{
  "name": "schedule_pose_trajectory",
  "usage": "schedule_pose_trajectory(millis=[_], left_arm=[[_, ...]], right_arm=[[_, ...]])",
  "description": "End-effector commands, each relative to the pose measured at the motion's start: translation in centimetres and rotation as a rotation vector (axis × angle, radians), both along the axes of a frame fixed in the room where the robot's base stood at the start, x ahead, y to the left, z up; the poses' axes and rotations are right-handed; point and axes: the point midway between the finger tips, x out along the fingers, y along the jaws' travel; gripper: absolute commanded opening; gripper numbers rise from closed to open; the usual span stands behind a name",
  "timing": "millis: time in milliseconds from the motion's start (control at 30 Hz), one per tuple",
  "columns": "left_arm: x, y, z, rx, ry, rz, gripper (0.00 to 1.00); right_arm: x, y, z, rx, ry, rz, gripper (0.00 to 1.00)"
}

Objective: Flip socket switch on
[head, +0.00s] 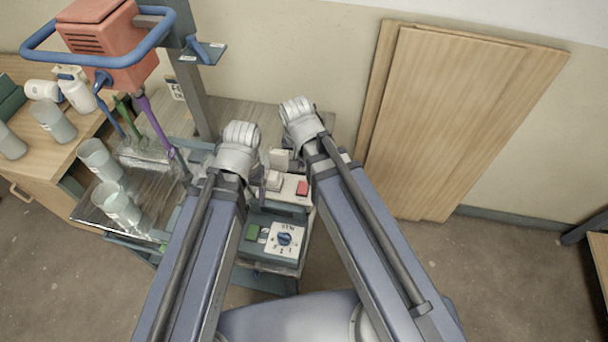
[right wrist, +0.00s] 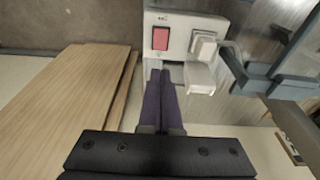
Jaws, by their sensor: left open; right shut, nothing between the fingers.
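The socket switch is a red rocker (right wrist: 160,38) on a pale socket box, at the top of the right wrist view. It also shows in the head view (head: 302,188), on the right part of the box (head: 291,199). A white plug (right wrist: 204,47) sits beside the rocker. My right gripper (right wrist: 165,72) is shut and empty, its dark fingertips close to the box edge just below the rocker. I cannot tell whether they touch it. My left gripper (head: 260,190) is open, mostly hidden behind its wrist, left of the box.
A green button and a white dial panel (head: 286,239) sit in front of the socket box. A red mixer (head: 107,48) on a post stands at the left, with several grey cups (head: 117,204) on the bench. Wooden boards (head: 455,120) lean on the wall at the right.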

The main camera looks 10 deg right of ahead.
Motion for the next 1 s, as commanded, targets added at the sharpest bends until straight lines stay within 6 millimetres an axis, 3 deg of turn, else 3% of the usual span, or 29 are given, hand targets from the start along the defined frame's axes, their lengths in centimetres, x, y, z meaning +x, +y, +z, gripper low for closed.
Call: schedule_pose_trajectory(millis=[367, 1000], left_arm=[[0.0, 0.0, -2.3, 0.0, 0.0, 0.0, 0.78], [0.0, 0.0, -11.1, 0.0, 0.0, 0.0, 0.78]], right_arm=[[0.3, -0.1, -2.3, 0.0, 0.001, 0.0, 0.0], [1.7, -0.8, -11.1, 0.0, 0.001, 0.0, 0.0]])
